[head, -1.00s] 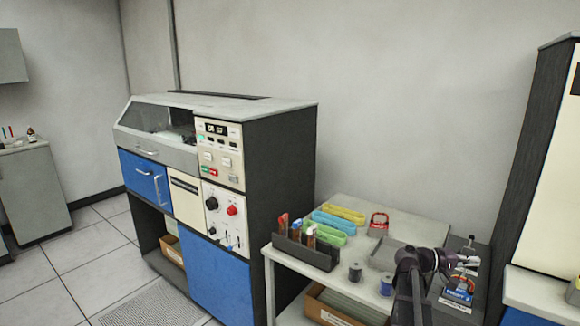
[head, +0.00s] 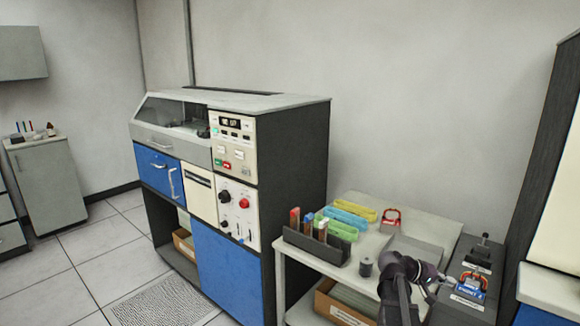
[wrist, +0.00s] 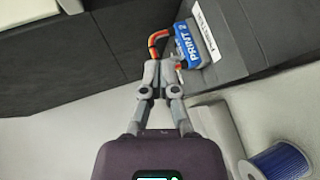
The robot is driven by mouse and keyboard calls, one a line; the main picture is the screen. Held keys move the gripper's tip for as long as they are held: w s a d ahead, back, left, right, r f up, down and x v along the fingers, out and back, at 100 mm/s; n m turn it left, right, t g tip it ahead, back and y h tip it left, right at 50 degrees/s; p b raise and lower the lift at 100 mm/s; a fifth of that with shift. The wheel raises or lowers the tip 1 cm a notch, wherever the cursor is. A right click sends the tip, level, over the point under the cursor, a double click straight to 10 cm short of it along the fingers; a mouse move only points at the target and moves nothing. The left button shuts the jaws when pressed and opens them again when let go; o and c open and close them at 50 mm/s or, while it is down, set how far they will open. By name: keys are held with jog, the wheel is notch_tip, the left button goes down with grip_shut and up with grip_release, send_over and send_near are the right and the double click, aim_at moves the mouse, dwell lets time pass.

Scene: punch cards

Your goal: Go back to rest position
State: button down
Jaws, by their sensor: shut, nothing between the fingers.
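My gripper (head: 440,281) is at the right end of the low table (head: 440,215), beside a dark unit. In the wrist view my gripper (wrist: 161,68) has its fingers together with nothing held. Past the fingertips lies a blue block labelled "PRINT 2" (wrist: 187,45) with an orange-red handle. The same blue block (head: 470,284) sits on the dark unit in the head view. The fingers overlap the handle's lower end in the wrist picture; I cannot tell whether they touch it.
A blue spool (wrist: 280,162) stands close at the lower right of the wrist view. A dark spool (head: 366,267), a black rack (head: 316,249) with several upright items and coloured trays (head: 346,218) are on the table. A large blue-and-cream machine (head: 232,165) stands left. Floor at left is open.

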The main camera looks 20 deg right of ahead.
jog(key=w+a+f+n+t+y+b, duration=0.1)
jog(key=w+a+f+y+b, duration=0.1)
jog(key=a+f, duration=0.45)
jog(key=w+a+f+t+y+b, duration=0.1)
jog(key=a+f+t+y, duration=0.15)
jog(key=a, duration=0.75)
jog(key=w+a+f+n+t+y+b, duration=0.1)
jog(key=w+a+f+y+b, duration=0.15)
jog(key=a+f, duration=0.45)
jog(key=s+a+f+n+y+b, duration=0.1)
jog(key=s+a+f+y, duration=0.15)
jog(key=a, duration=0.85)
jog(key=s+a+f+n+y, duration=0.1)
jog(key=a+y, duration=0.3)
jog(key=a, duration=0.7)
notch_tip(320, 180, up, 20)
jog(key=p, duration=1.9)
jog(key=shift+w+d+p, duration=0.25)
jog(key=shift+d+p, duration=0.05)
jog(key=shift+f, duration=0.1)
